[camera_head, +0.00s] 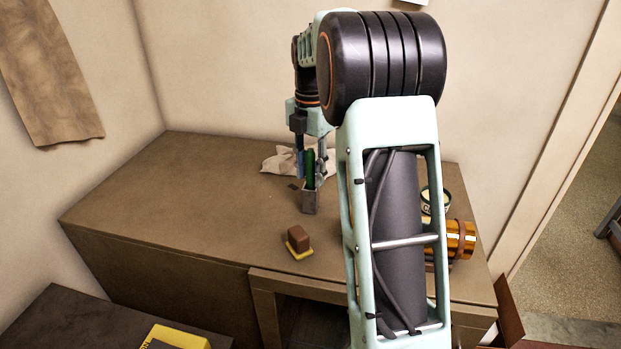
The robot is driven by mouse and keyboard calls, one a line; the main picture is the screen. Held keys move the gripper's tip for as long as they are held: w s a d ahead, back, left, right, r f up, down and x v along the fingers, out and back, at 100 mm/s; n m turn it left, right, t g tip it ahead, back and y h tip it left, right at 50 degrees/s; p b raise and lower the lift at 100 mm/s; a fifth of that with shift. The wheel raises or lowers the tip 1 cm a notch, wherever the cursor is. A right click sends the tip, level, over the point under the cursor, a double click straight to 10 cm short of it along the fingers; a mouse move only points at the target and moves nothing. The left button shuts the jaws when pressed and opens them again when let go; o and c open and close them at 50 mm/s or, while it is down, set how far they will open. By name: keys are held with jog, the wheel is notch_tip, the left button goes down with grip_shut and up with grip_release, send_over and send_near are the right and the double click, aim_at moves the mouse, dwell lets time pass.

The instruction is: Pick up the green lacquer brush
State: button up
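The green lacquer brush (310,170) stands upright in a small grey-brown holder (310,202) on the workbench. A blue upright piece (300,164) shows just left of it; I cannot tell if it is another brush. My gripper (312,178) points down over the holder, with its fingers on either side of the green brush. At this size I cannot tell whether the fingers touch the brush. The brush's lower end is hidden in the holder.
The workbench (190,195) is clear at left. A brown block with a yellow base (299,243) lies in front of the holder. A crumpled pale cloth (283,160) lies behind.

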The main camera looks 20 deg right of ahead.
aim_at(311, 150)
grip_shut()
notch_tip(311, 150, up, 10)
dwell(0.5)
